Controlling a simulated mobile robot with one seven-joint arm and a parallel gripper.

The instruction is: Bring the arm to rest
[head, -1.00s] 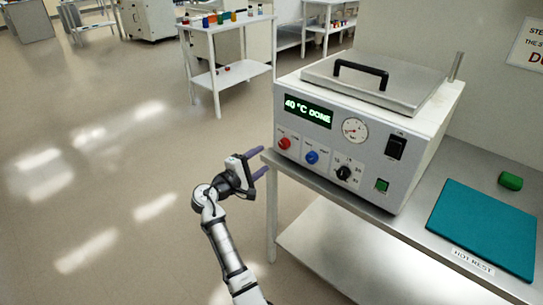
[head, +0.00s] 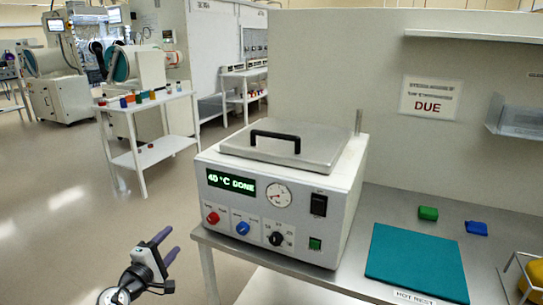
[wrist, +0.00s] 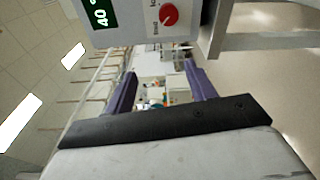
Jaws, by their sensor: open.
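My gripper (head: 164,247) is at the lower left of the head view, in front of and to the left of the bench that bears the white machine (head: 262,250). Its two purple fingers are apart with nothing between them. In the wrist view the open fingers (wrist: 160,85) show with a gap between them, and part of the machine (wrist: 143,22) shows above. The machine's display reads 40 °C DONE, and its lid with a black handle is down.
A white table (head: 118,160) with small coloured items stands at the back left. Open floor (head: 60,240) lies left of the bench.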

